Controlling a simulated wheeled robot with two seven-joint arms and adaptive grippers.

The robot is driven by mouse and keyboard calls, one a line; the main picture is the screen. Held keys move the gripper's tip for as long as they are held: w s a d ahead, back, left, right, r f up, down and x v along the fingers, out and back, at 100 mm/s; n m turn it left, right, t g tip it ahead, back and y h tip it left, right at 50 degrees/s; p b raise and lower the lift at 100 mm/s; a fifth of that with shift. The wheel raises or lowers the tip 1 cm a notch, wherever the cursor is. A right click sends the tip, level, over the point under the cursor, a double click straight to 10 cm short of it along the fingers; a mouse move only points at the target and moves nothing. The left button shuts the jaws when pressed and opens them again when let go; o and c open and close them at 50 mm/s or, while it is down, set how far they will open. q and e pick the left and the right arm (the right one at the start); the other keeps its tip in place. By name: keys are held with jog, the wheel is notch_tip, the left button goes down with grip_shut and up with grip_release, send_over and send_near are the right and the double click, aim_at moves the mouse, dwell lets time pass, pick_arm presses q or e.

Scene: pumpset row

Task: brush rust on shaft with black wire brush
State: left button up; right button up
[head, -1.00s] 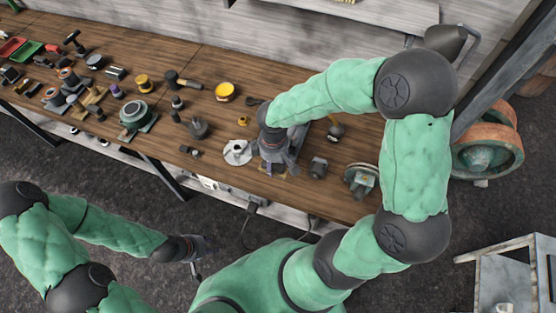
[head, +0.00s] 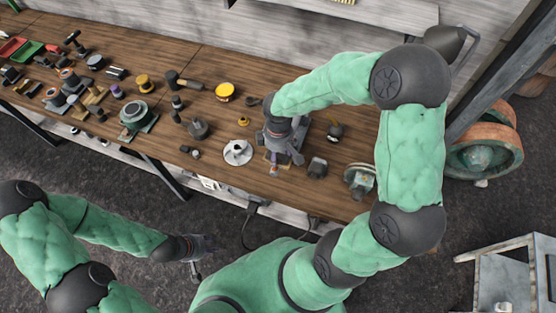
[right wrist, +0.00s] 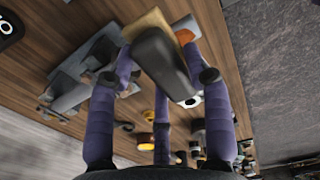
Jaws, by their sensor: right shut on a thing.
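My right gripper (head: 280,158) is low over the right part of the bench. In the right wrist view its purple-grey fingers (right wrist: 165,70) are closed around a black block-shaped thing (right wrist: 163,58), which looks like the black wire brush. A tan block (right wrist: 148,24) and a small rusty-orange piece (right wrist: 184,37) lie just beyond it; the orange piece may be part of the rusty shaft. Fingers hide where brush and shaft meet, so I cannot tell if they touch. My left gripper (head: 203,258) hangs in front of the bench, empty, with its fingers apart.
A silver flanged part (head: 237,152) lies left of my right gripper. A dark block (head: 317,167) and a grey-green pump part (head: 360,180) stand to its right. A yellow-topped tin (head: 225,92) is behind. Several parts crowd the bench's left side.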

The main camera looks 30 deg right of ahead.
jog(key=shift+s+a, duration=1.1)
jog(key=shift+a, duration=0.3)
jog(key=shift+d, duration=0.1)
jog(key=shift+w+d, duration=1.15)
jog(key=shift+d, duration=0.2)
jog(key=shift+s+a+b, duration=0.3)
jog(key=shift+s+a, duration=0.95)
jog(key=shift+a, duration=0.2)
